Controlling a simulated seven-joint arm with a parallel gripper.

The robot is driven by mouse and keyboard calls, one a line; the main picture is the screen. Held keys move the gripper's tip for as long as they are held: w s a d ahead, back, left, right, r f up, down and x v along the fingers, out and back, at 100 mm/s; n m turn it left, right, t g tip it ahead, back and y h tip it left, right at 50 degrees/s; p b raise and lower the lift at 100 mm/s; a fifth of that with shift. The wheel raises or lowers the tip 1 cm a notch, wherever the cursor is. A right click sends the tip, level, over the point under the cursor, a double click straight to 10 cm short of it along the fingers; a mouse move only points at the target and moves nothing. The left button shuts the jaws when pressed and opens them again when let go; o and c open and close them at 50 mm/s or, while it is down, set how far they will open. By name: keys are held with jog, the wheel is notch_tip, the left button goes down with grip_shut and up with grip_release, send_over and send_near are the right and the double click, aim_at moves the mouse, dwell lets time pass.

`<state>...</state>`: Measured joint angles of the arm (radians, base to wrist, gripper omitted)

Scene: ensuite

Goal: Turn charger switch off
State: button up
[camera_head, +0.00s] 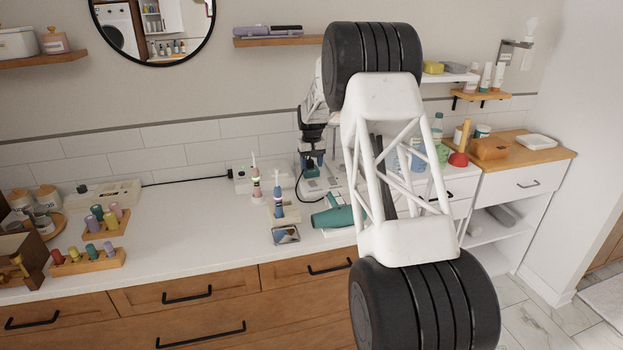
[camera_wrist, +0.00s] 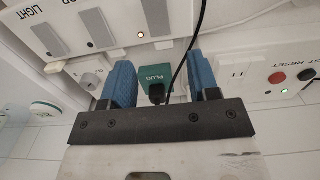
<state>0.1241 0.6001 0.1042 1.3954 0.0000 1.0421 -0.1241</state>
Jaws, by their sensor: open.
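In the wrist view, my gripper (camera_wrist: 160,64) is open, its blue fingers on either side of a teal plug (camera_wrist: 155,76) marked PLUG with a black cable. I cannot tell whether they touch it. Just beyond is a white switch panel (camera_wrist: 70,40) with grey rockers, one labelled LIGHT; other labels are cut off or hidden. A grey rocker (camera_wrist: 157,16) lies above the plug, near a lit orange lamp (camera_wrist: 141,34). I cannot tell which rocker is the charger switch. In the head view, my gripper (camera_head: 312,166) is low over the counter behind the hair dryer, partly hidden by my arm.
An outlet (camera_wrist: 240,74) with red and black buttons and a green lamp is to the right in the wrist view.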

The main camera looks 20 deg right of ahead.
aim_at(312, 182)
jog(key=shift+f, duration=3.35)
jog(key=shift+c, duration=0.3)
jog(key=c, duration=0.9)
jog(key=shift+o, duration=0.2)
jog(key=shift+s+r+t, duration=0.1)
jog(key=shift+t, duration=0.2)
jog(key=shift+s+r+t, duration=0.15)
jog(key=shift+s+t, duration=0.05)
jog(key=shift+t, duration=0.8)
jog(key=o, duration=0.9)
